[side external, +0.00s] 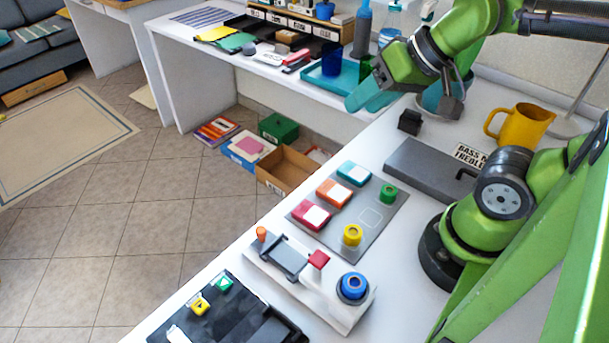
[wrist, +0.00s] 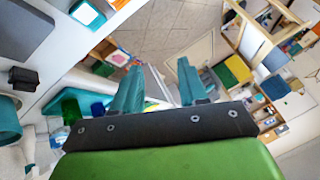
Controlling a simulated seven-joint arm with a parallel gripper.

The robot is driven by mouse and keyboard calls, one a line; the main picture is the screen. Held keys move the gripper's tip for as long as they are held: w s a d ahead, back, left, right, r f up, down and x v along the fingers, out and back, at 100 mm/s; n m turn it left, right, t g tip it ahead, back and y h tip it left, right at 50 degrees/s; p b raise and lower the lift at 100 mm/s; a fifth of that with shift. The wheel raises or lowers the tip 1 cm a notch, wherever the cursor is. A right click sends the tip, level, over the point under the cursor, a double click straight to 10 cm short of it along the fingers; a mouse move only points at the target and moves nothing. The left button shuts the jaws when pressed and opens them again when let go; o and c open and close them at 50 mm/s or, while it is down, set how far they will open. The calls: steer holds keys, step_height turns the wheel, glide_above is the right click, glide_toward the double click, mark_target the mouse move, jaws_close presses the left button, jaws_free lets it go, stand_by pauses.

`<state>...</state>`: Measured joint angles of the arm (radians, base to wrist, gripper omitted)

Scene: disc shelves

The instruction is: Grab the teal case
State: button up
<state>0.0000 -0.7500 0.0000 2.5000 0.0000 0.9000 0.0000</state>
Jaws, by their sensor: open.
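The teal case (side external: 354,172), with a white patch on its top, lies flat on a grey mat (side external: 390,212) at the mat's far end. It also shows at the top left of the wrist view (wrist: 88,13), away from my fingers. My gripper (side external: 364,100) has teal fingers. They are open and empty, up in the air beyond the teal case in the side view. In the wrist view my gripper (wrist: 158,80) has a clear gap between its fingers, with the floor and far furniture behind it.
An orange case (side external: 334,192) and a red case (side external: 311,214) lie beside the teal one. Green (side external: 388,193) and yellow (side external: 352,235) round pieces stand on the mat. A dark grey slab (side external: 430,170) and a small black block (side external: 410,121) are nearby. A yellow mug (side external: 520,127) stands behind.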

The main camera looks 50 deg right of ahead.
steer(key=o, duration=0.8)
steer(key=shift+c, duration=0.2)
steer(key=n+g+h, duration=0.2)
steer(key=n+g, duration=0.2)
steer(key=g, duration=0.3)
glide_above(355, 171)
step_height(355, 171, down, 19)
steer(key=shift+w+a+r, duration=0.1)
steer(key=shift+r, duration=0.05)
steer(key=shift+f, duration=2.6)
